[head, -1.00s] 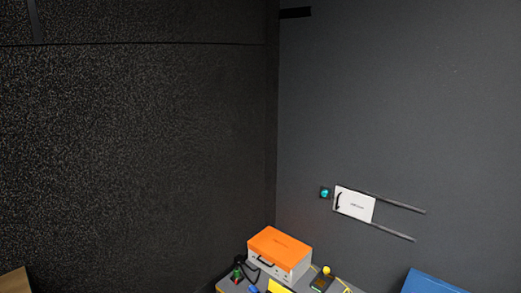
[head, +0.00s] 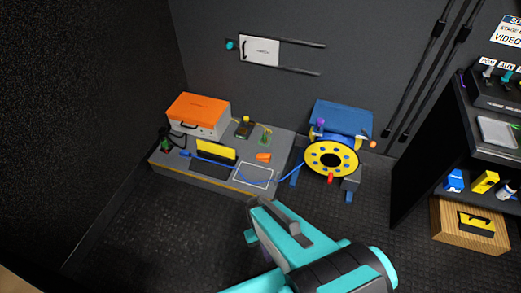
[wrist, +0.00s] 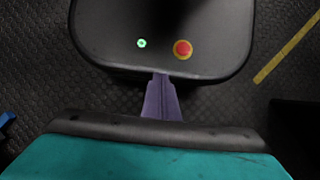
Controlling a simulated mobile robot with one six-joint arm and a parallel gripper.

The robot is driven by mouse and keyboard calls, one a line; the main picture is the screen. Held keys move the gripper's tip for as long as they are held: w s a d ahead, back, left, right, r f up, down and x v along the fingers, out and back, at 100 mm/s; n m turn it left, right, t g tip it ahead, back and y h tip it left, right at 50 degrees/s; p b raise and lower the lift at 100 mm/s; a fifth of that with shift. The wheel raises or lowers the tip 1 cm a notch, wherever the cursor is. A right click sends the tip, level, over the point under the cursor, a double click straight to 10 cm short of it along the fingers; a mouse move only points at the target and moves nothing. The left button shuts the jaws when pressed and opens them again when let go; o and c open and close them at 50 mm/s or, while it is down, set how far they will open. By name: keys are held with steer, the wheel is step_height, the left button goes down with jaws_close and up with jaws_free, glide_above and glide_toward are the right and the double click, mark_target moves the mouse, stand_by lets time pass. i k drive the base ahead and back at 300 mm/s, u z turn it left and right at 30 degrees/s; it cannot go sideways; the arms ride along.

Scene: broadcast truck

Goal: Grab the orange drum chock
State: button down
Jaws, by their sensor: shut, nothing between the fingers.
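A small orange block, which looks like the drum chock (head: 263,157), lies on the grey low platform (head: 222,178), just above a white outlined rectangle in the head view. It is apart from the cable drum (head: 333,158), a yellow-faced reel to its right. My gripper (wrist: 161,78) shows in the wrist view as two purple fingers, shut together and empty, over my own dark base. In the head view my teal arm is at the bottom centre, well short of the chock, and the fingers cannot be made out. The wrist view does not show the chock.
An orange-lidded case (head: 198,113), a yellow-and-black item (head: 215,150) and a blue cable (head: 283,179) are on or along the platform. A blue box (head: 342,115) stands behind the drum. A black shelf and a wooden crate (head: 468,240) stand right. Dark floor is open in front.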

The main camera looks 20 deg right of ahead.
mark_target(266, 157)
steer(key=k, duration=0.6)
steer(key=u, duration=0.4)
steer(key=i, duration=0.8)
steer(key=u, duration=0.55)
steer(key=i, duration=1.2)
